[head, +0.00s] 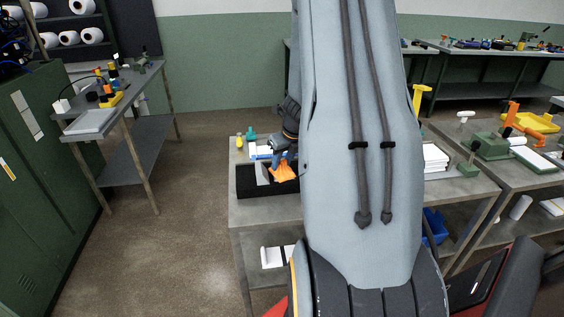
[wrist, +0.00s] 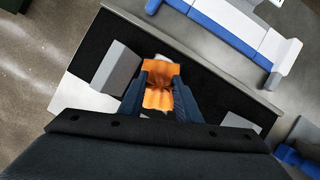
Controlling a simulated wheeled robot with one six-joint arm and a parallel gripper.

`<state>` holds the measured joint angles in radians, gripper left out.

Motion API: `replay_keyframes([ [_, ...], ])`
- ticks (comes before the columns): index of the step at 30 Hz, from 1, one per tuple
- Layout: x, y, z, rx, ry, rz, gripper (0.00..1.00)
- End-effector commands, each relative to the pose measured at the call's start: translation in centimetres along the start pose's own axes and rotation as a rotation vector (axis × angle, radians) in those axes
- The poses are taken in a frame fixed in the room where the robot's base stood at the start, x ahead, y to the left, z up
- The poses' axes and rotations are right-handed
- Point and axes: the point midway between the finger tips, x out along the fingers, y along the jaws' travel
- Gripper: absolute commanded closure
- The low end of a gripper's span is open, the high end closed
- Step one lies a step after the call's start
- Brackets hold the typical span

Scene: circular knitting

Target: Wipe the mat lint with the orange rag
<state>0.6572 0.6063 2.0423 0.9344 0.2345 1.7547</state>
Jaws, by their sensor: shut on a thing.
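The orange rag (wrist: 160,88) is pinched between the two fingers of my gripper (wrist: 158,85) in the wrist view. It also shows in the head view (head: 285,172), hanging below my gripper (head: 281,160) and over the black mat. The black mat (head: 251,186) lies on the grey workbench and also shows in the wrist view (wrist: 97,43). I cannot tell whether the rag touches the mat. No lint can be made out on the mat; the gripper and rag hide part of it.
A grey block (wrist: 117,68) sits on the mat, left of the rag. A blue and white fixture (wrist: 235,28) stands beyond the mat. A small yellow bottle (head: 239,142) and a green item (head: 251,134) stand at the bench's back left. My arm hides the bench's middle.

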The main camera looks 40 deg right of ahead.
Motion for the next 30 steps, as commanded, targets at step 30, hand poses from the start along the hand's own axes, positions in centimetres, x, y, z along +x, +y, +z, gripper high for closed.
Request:
replay_keyframes([
  [30,-0.1,0.2,0.0,0.000,0.003,0.002,0.94],
])
